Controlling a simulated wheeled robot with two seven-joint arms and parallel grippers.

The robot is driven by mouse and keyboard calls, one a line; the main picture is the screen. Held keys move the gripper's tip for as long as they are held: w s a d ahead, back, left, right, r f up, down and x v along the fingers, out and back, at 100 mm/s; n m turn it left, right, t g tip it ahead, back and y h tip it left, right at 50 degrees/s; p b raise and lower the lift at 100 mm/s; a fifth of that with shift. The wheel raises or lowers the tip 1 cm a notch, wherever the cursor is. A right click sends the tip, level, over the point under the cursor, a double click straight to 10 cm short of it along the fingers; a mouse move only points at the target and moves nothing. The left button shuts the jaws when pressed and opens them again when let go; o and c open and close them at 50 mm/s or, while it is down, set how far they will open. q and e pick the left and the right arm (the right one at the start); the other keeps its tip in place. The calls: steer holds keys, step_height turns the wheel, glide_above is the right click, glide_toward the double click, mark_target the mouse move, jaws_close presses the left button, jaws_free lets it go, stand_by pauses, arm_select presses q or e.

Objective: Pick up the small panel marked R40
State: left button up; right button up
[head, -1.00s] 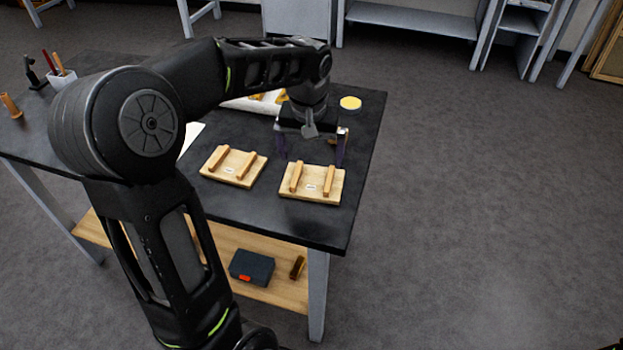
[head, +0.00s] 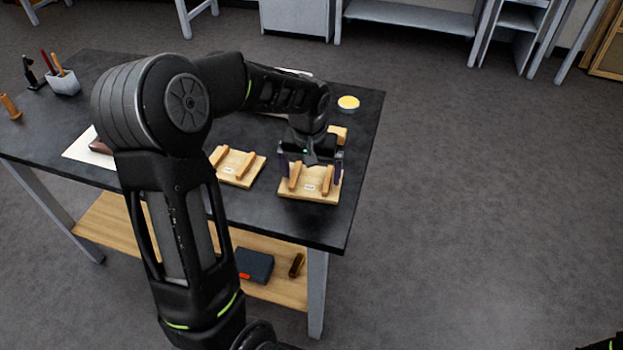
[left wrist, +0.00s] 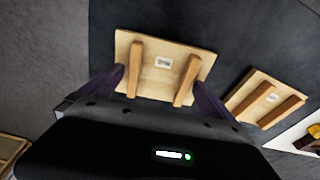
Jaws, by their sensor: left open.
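Two small light wood panels with two raised wooden bars each lie on the dark table. The right panel (head: 311,193) has a small white label whose marking I cannot read for sure; it also shows in the left wrist view (left wrist: 150,85). The left panel (head: 241,167) also has a label, too small to read; it appears at the right in the left wrist view (left wrist: 250,107). My left gripper (head: 311,170) is open over the far part of the right panel, one dark finger toward each side. Contact cannot be told.
A round yellow-topped dish (head: 348,103) stands at the back right of the dark table (head: 285,225). A white sheet with a brown object is at the left. A dark box (head: 254,265) sits on the lower shelf. The table's right edge is close to the right panel.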

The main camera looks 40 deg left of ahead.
arm_select(q)
steer(key=shift+f, duration=0.2)
steer(key=shift+c, duration=0.3)
steer(key=shift+r, duration=0.1)
steer(key=c, duration=1.2)
